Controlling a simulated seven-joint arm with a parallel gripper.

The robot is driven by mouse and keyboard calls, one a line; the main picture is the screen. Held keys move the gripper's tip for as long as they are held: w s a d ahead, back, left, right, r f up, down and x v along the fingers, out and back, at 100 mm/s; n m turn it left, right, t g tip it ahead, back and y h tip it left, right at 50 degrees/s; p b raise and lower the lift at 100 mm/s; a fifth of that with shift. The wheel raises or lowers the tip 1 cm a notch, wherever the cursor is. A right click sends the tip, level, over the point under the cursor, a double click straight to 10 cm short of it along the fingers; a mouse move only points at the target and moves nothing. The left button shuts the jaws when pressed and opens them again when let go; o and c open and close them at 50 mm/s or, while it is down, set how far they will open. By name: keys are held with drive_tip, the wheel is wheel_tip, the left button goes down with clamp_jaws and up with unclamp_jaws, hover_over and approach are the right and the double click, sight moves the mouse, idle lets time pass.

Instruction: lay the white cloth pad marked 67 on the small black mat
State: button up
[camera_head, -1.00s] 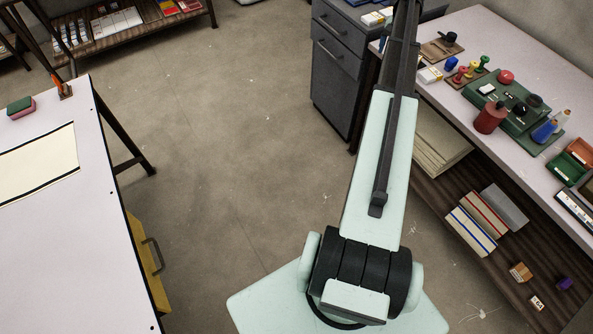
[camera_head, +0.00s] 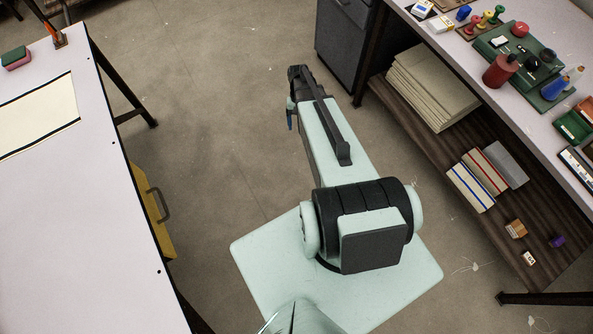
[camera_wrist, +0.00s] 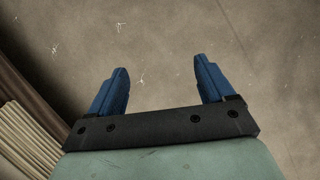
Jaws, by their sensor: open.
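My gripper (camera_wrist: 160,72) is open in the wrist view, its two blue fingers apart with only bare floor between and beyond them. In the head view a blue finger (camera_head: 290,119) shows at the far end of my arm, over the floor between the two tables. A small white piece with a dark mark (camera_head: 528,258) lies on the right bench's lower shelf; the mark is too small to read. I cannot pick out a pad marked 67. A cream sheet (camera_head: 38,112) with black edging lies on the left table; I cannot tell whether the black is the mat.
The left white table (camera_head: 75,215) has a pink-and-green sponge (camera_head: 16,58). The right bench's lower shelf (camera_head: 500,235) holds folded cloths (camera_head: 480,180) and a beige stack (camera_head: 430,85). A grey cabinet (camera_head: 340,45) stands behind.

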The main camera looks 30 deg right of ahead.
drive_tip(key=s+a+f+n+g, duration=0.1)
drive_tip(key=s+a+f, duration=0.1)
drive_tip(key=s+a, duration=0.3)
drive_tip(key=s+a+f+n+g+h, duration=0.1)
drive_tip(key=s+a, duration=0.5)
drive_tip(key=s, duration=0.6)
drive_tip(key=s+a+f+n, duration=0.3)
drive_tip(key=s+a, duration=0.3)
drive_tip(key=s, duration=0.3)
drive_tip(key=shift+s+a+f+g+h, duration=0.2)
drive_tip(key=shift+a+g+h, duration=0.1)
drive_tip(key=shift+g, duration=0.1)
